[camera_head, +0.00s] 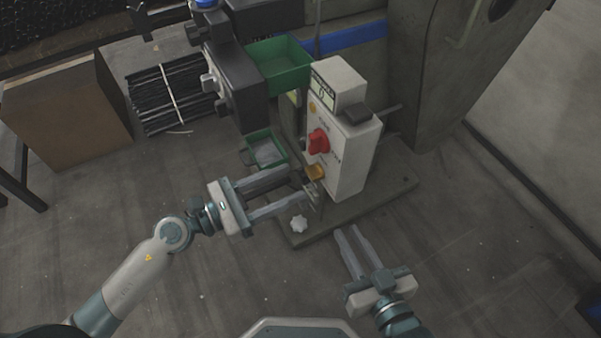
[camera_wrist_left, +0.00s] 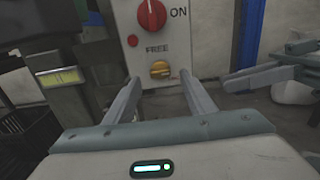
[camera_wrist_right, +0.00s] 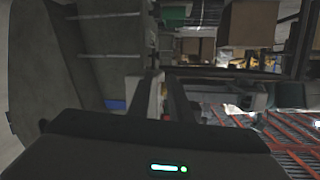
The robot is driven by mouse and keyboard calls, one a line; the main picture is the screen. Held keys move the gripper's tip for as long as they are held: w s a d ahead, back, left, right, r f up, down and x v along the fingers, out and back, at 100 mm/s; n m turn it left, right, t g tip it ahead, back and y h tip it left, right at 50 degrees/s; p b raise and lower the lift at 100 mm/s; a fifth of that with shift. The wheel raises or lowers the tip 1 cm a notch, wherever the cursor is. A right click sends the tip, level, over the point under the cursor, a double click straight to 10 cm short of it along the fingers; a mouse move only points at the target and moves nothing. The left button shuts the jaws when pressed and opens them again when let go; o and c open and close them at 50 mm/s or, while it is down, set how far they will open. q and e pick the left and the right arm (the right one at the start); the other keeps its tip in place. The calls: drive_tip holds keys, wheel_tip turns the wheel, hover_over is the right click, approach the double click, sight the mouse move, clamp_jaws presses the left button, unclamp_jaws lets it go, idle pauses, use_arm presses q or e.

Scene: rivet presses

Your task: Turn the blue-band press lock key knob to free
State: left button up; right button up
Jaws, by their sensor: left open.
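The press control box (camera_head: 345,130) is pale grey and stands on a dark base plate. A yellow-orange key knob (camera_head: 316,172) sits low on its face, below a red knob (camera_head: 318,141). In the left wrist view the yellow knob (camera_wrist_left: 159,68) is just below the word FREE, its grip bar roughly level. The red knob (camera_wrist_left: 151,14) is above, beside ON. My left gripper (camera_head: 297,190) is open, its fingertips in front of and slightly below the yellow knob, one to each side. My right gripper (camera_head: 347,231) is slightly open and empty, near the plate's front edge.
A blue band (camera_head: 345,38) runs across the press behind the box. Green bins (camera_head: 279,62) and a dark machine stand to the left of the box. A white star-shaped knob (camera_head: 298,223) is on the base plate. Floor in front is clear.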

sight(308, 175)
use_arm(q)
drive_tip(key=shift+p+x, duration=0.3)
drive_tip(key=shift+x, duration=1.85)
use_arm(e)
drive_tip(key=shift+s+d+f+g+h, duration=0.15)
drive_tip(key=shift+f+g, duration=0.1)
drive_tip(key=shift+f, duration=0.2)
drive_tip(key=shift+s+d+f+g+h, duration=0.15)
drive_tip(key=shift+f+g, duration=0.15)
drive_tip(key=shift+f, duration=0.2)
drive_tip(key=shift+s+d+f+g+h, duration=0.15)
drive_tip(key=shift+f+g, duration=0.1)
drive_tip(key=shift+f, duration=0.2)
use_arm(q)
drive_tip(key=c, duration=1)
